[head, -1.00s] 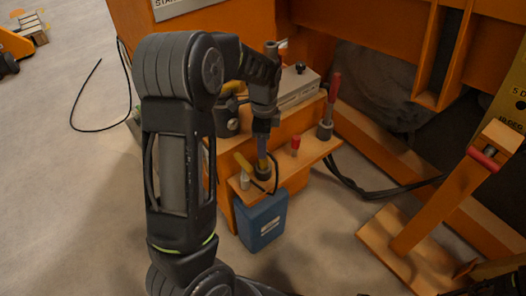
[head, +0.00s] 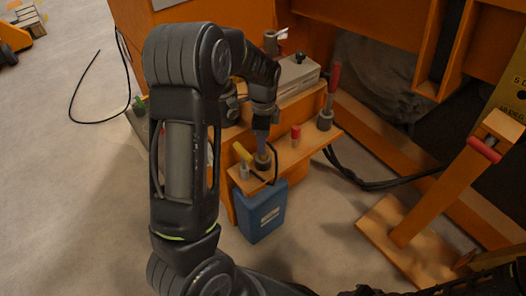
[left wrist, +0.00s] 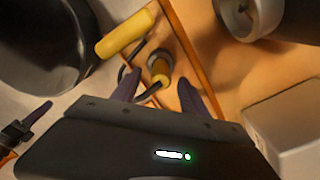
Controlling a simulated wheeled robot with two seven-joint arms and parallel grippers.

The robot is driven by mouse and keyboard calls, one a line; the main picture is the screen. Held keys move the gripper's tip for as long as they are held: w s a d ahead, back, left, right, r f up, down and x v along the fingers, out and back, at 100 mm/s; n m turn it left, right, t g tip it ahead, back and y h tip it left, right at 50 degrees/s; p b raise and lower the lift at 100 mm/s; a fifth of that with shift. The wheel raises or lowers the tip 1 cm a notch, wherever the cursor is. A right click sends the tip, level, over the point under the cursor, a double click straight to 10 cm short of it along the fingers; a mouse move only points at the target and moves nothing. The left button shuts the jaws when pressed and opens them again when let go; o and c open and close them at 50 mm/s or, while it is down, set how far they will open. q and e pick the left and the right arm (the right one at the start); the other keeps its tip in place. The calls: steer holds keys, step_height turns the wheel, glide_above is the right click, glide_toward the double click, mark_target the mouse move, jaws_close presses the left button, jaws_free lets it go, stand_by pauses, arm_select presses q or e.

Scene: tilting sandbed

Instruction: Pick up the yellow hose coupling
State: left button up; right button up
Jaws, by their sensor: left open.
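My left gripper (head: 262,140) points down over the small orange shelf, with its fingers open. Contact cannot be told. In the head view the gripper mostly hides this fitting, and its dark round base (head: 262,161) shows on the shelf. A yellow bar-shaped piece (head: 242,152) sits just left of the fingers; it also shows in the left wrist view (left wrist: 125,33).
A red-capped fitting (head: 296,132) and a red-handled tool in a socket (head: 325,110) stand to the right on the shelf (head: 308,148). A blue container (head: 262,214) is below. A grey box (head: 298,72) stands behind. An orange post with a red grip (head: 445,190) rises at right.

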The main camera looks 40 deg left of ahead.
arm_select(q)
step_height(320, 180, down, 5)
steer(key=shift+r+b, duration=0.1)
steer(key=shift+b, duration=0.35)
steer(key=shift+c, duration=0.2)
jaws_close()
stand_by(0.5)
